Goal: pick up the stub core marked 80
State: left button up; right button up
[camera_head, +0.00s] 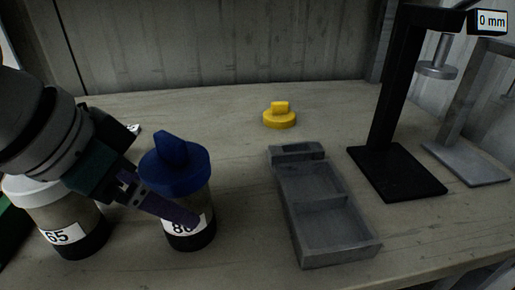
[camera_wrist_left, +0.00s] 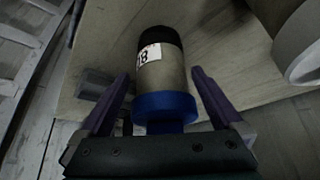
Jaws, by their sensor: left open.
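The stub core marked 80 (camera_head: 188,236) stands upright on the bench, with a blue cap with a raised grip (camera_head: 175,168), a grey body and a black base. My left gripper (camera_wrist_left: 161,75) is open, with a finger on each side of the core in the left wrist view. The core also shows there (camera_wrist_left: 163,70), its label turned upside down and partly cut off. In the head view one purple finger crosses in front of the core and covers part of its label; the other finger is hidden. I cannot tell whether either finger touches it. My right gripper is not in view.
A white-capped core marked 65 (camera_head: 62,234) stands close by at left, partly behind my left arm. A grey divided tray (camera_head: 291,215) lies to the right. A yellow knobbed cap (camera_head: 280,116) sits behind it. A black gauge stand (camera_head: 397,172) reading 0 mm stands at right.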

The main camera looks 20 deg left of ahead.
aim_at(181, 238)
pick_arm(q)
jog(key=b+x, duration=0.1)
jog(key=x, duration=0.3)
jog(key=shift+w, duration=0.35)
jog(key=shift+c, duration=0.4)
grip_shut()
